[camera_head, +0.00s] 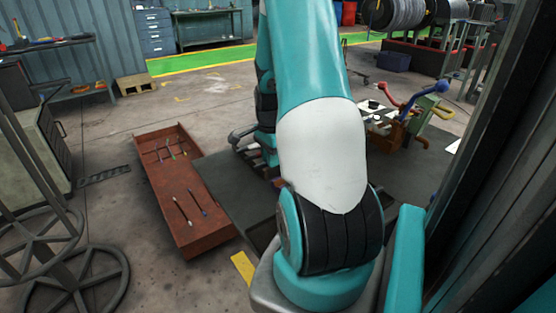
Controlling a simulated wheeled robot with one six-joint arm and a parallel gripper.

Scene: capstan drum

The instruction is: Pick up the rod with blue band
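A long rust-red tray (182,240) lies on the floor left of my arm. Two thin rods lie apart in its near part. The right one, a dark rod (197,202), looks bluish near its ends; I take it for the rod with blue band, but the band is too small to be sure. The left one, another dark rod (181,210), has pale ends. Several more thin rods (170,150) with small coloured marks lie at the tray's far end. My arm stands in the middle of the view and largely hides my gripper. I cannot make out its fingers.
A dark mat (228,188) lies right of the tray. A bench device with red and blue handles (403,110) stands at the right. Grey handwheels (68,255) and a grey cabinet (45,140) are at the left. A dark post closes the right side.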

